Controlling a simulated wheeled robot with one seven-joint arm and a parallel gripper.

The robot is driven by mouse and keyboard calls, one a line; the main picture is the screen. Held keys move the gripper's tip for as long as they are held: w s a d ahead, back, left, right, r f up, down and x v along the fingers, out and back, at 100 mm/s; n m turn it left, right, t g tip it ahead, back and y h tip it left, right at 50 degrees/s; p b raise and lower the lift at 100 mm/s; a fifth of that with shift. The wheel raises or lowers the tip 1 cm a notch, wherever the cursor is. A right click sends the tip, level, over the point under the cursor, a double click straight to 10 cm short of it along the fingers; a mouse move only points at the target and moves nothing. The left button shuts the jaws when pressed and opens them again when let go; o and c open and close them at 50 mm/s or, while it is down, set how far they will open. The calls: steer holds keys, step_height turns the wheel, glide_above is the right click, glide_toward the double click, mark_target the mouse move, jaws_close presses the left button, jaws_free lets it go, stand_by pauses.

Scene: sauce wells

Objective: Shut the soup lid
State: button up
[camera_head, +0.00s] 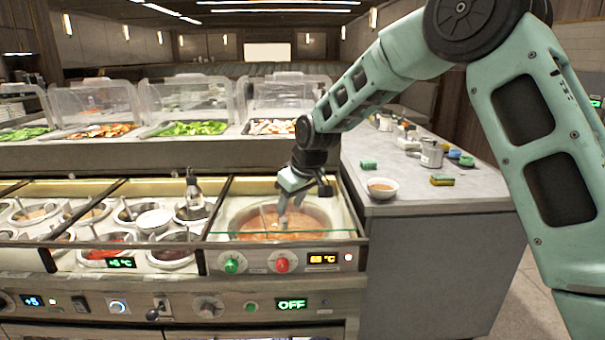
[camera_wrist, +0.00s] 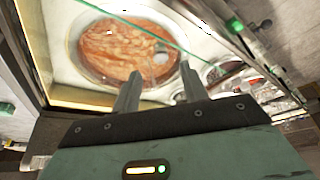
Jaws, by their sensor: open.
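The soup well (camera_head: 262,232) holds orange-brown soup in a round pot, at the right end of the counter in the head view. The soup (camera_wrist: 125,50) also fills the upper middle of the wrist view. A clear glass lid pane with a thin green edge (camera_head: 325,232) shows near the front of the well; the same green edge (camera_wrist: 150,38) runs diagonally across the wrist view. How far the pane covers the well is hard to tell. My gripper (camera_head: 284,221) is open and empty, pointing down over the well, near the glass edge. Contact with the glass cannot be told.
Left of the soup are several sauce wells (camera_head: 153,221) and a bottle (camera_head: 194,192). Behind stand salad trays under clear guards (camera_head: 190,97). The grey side counter (camera_head: 430,195) holds a bowl (camera_head: 382,188), sponges (camera_head: 442,180) and a metal can (camera_head: 431,154). Knobs (camera_head: 281,265) line the front panel.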

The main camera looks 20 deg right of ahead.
steer(key=v, duration=1.1)
steer(key=shift+r, duration=0.35)
steer(key=shift+s, duration=0.15)
